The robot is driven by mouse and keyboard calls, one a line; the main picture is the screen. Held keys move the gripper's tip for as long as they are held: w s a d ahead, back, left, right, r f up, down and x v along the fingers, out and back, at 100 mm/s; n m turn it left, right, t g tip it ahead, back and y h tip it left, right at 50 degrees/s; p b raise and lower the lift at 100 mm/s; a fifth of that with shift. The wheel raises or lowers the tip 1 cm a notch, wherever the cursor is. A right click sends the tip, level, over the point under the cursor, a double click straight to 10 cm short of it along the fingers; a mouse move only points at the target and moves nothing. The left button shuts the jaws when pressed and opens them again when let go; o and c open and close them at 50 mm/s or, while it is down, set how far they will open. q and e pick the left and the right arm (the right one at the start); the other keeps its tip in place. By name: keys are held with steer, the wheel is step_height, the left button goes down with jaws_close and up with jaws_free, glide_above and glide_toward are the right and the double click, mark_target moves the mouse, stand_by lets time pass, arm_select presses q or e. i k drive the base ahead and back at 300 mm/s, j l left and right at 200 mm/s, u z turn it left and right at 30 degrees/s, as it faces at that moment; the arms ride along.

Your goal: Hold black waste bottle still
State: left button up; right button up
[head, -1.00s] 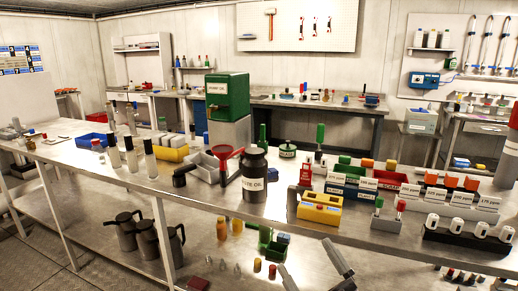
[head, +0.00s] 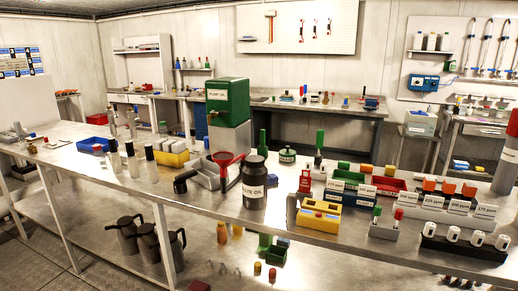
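The black waste bottle (head: 254,182) stands upright on the metal bench in the head view. Its white label reads partly "TE OIL", and its left part is cut off from sight. A red funnel (head: 226,160) stands just behind and left of the bottle. Neither of my grippers is in view, and nothing is seen touching the bottle.
A green pump oil can (head: 228,102) sits on a grey block behind the bottle. A yellow block (head: 318,217) and a grey holder (head: 386,225) stand to the right. A black jug-like part (head: 185,181) lies left. Bare bench (head: 200,202) shows in front.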

mark_target(254, 180)
steer(key=j+z, duration=0.1)
steer(key=z, duration=0.45)
steer(key=i+j+z, duration=0.15)
steer(key=j+z, duration=0.15)
steer(key=i+j+z, duration=0.1)
steer(key=j+z, duration=0.15)
steer(key=j, duration=0.15)
steer(key=i+j+z, duration=0.1)
steer(key=j, duration=0.7)
steer(key=i+j+z, duration=0.15)
steer(key=j, duration=0.7)
